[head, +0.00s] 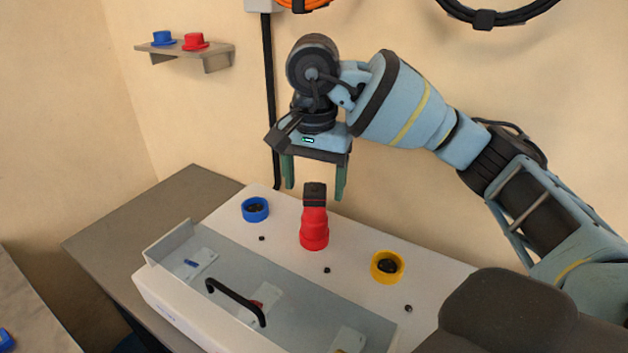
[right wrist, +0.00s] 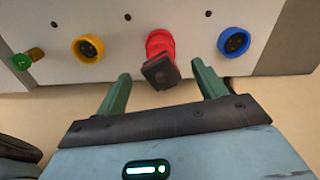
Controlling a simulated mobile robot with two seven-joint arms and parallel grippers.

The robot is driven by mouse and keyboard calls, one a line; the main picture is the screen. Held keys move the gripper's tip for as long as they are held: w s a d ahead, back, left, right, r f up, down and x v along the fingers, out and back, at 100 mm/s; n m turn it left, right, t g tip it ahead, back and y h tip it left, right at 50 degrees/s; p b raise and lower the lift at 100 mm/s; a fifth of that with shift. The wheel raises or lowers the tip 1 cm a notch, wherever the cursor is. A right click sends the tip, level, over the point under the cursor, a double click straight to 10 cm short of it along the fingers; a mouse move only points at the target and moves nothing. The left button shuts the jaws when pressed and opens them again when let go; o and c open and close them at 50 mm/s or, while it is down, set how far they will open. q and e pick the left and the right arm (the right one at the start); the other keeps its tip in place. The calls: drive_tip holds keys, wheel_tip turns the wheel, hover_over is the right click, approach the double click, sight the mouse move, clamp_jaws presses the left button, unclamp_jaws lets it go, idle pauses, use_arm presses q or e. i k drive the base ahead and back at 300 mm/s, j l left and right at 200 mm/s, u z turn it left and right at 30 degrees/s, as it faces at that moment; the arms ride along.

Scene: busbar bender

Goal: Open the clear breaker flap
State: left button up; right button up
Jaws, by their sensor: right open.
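The clear flap (head: 222,268) covers the recessed front part of the white machine (head: 160,300) in the head view. Its black bar handle (head: 236,303) sticks up near its middle. Small blue, red and pale parts show through or below it. The flap looks lowered. My right gripper (head: 314,192) is open and empty, pointing down above the back of the machine, away from the handle. A red plug with a black top (head: 314,228) stands below and between its fingers, with no clear contact. It also shows beyond my right gripper (right wrist: 161,72) in the right wrist view. My left gripper is out of view.
A blue socket (head: 255,209) and a yellow socket (head: 388,266) flank the red plug. A green part (right wrist: 28,58) shows in the right wrist view. The wall is close behind; a shelf (head: 185,52) holds a blue and a red cap. The grey tabletop (head: 150,213) is clear at left.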

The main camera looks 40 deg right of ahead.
sight(211, 284)
drive_tip(key=k+j, duration=1.2)
drive_tip(key=k, duration=0.1)
